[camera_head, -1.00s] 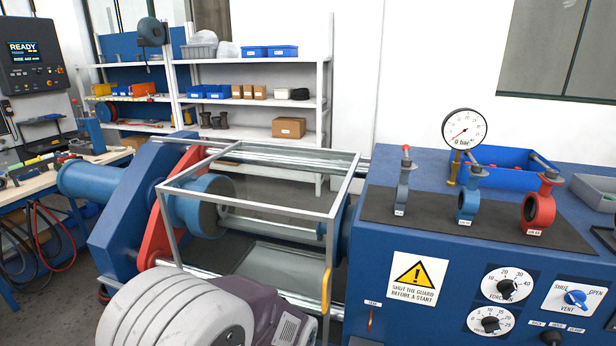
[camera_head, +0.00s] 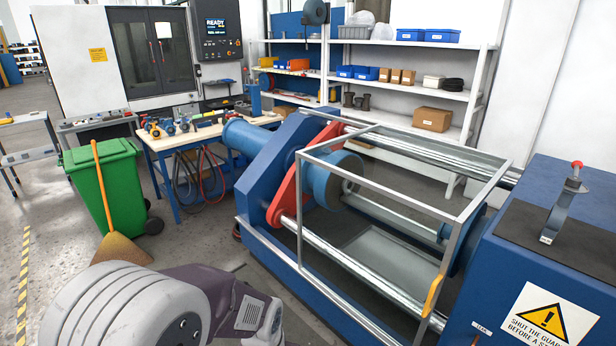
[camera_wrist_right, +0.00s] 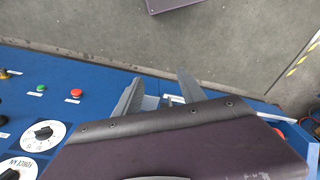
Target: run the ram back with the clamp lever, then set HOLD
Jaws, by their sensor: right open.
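The press stands at the right of the head view, with its blue ram (camera_head: 334,186) behind a grey guard frame (camera_head: 400,148). A red plate (camera_head: 297,172) sits beside the ram. A small label (camera_head: 482,327) shows on the blue front panel, too small to read; I cannot make out the clamp lever. In the right wrist view my right gripper (camera_wrist_right: 158,76) is open, its two fingers apart at the blue panel's edge. A pale label shows between them. A green button (camera_wrist_right: 41,88) and a red button (camera_wrist_right: 76,93) lie left of it. No HOLD marking is readable. My left gripper is out of view.
A yellow guard handle (camera_head: 433,296) and warning sign (camera_head: 549,318) are at the right. A green bin (camera_head: 104,190) and broom (camera_head: 122,249) are at the left. The screen (camera_head: 216,27) reads READY.

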